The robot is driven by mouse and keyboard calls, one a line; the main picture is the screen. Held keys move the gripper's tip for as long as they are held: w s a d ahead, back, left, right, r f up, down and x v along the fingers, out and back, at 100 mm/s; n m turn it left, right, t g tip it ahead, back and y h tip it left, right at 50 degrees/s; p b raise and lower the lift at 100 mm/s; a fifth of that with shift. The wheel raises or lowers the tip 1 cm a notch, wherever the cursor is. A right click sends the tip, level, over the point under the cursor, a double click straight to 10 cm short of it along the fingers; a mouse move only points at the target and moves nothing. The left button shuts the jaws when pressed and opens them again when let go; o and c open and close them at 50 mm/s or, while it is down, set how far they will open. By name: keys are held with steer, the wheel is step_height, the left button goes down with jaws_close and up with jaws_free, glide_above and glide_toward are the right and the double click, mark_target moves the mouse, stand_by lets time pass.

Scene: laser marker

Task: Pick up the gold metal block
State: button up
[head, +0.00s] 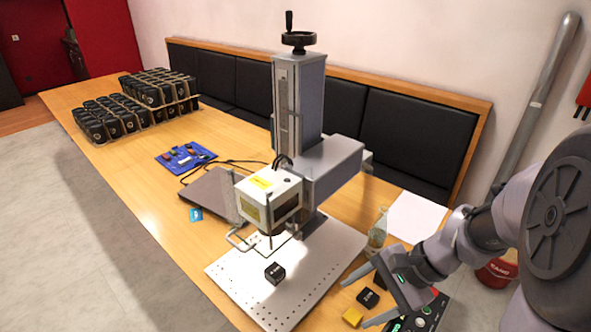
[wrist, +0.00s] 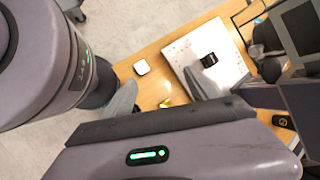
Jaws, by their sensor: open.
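The gold metal block (head: 352,316) lies on the wooden table near the front right corner of the perforated plate. My gripper (head: 356,304) is open, with its two fingers spread near the block, and nothing is held. In the wrist view the gold block (wrist: 166,103) shows as a small yellow piece between the open fingers of my gripper (wrist: 160,82), partly hidden by the gripper body. I cannot tell the exact height of the fingers above the block.
A black block (head: 367,298) lies just behind the gold one. Another black block (head: 275,273) sits on the perforated plate (head: 235,285) under the laser marker (head: 300,110). A control box (head: 422,318) is close on the right, and a glass bottle (head: 377,238) stands behind.

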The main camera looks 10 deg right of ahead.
steer(key=d+f+m+t+y+p, duration=0.1)
steer(key=d+f+m+t+y, duration=0.25)
steer(key=d+f+m, duration=0.7)
steer(key=m+t+h, duration=0.2)
steer(key=m+t, duration=0.2)
steer(key=t, duration=0.1)
glide_toward(355, 318)
steer(key=b+x, duration=0.4)
steer(key=x, duration=0.5)
steer(key=shift+d+f+b, duration=0.1)
steer(key=shift+b, duration=0.3)
steer(key=shift+w, duration=0.1)
jaws_close()
